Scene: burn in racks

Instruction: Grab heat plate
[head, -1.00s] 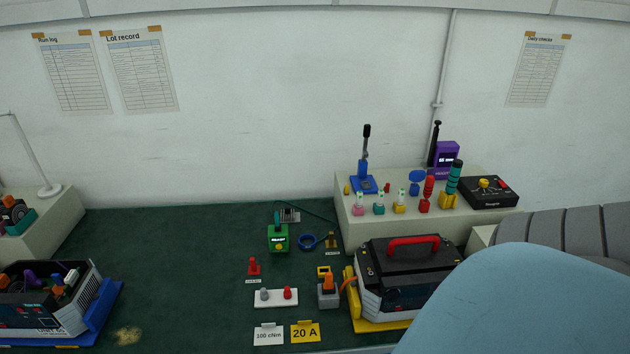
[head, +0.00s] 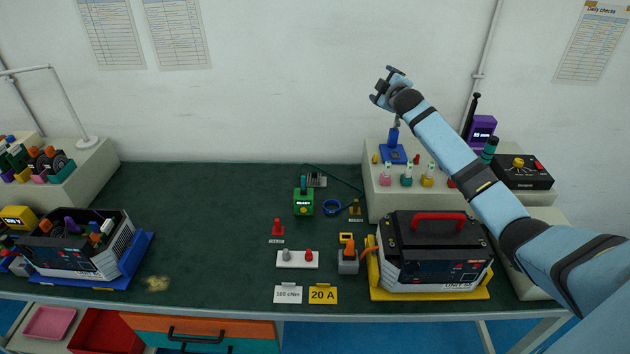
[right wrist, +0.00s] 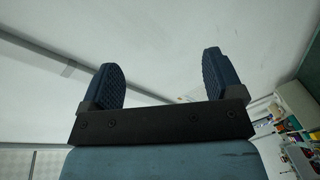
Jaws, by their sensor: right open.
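I cannot tell for sure which object is the heat plate. A flat black box with a yellow knob and a red switch (head: 523,174) sits at the right end of the raised bench shelf (head: 390,207). A black-and-silver unit with a red handle (head: 436,252) stands on a yellow tray (head: 480,294). My right gripper (head: 384,84) is raised high against the wall, above the blue press stand (head: 394,150). In the right wrist view the right gripper (right wrist: 162,85) has its fingers wide apart and nothing between them. My left gripper is out of view.
An open-topped unit (head: 80,250) on a blue tray (head: 138,262) stands at the left. A green device (head: 303,200), a white block with knobs (head: 297,260) and label cards (head: 323,294) stand mid-bench. The green mat (head: 200,225) between is mostly clear. Drawers (head: 200,330) hang below.

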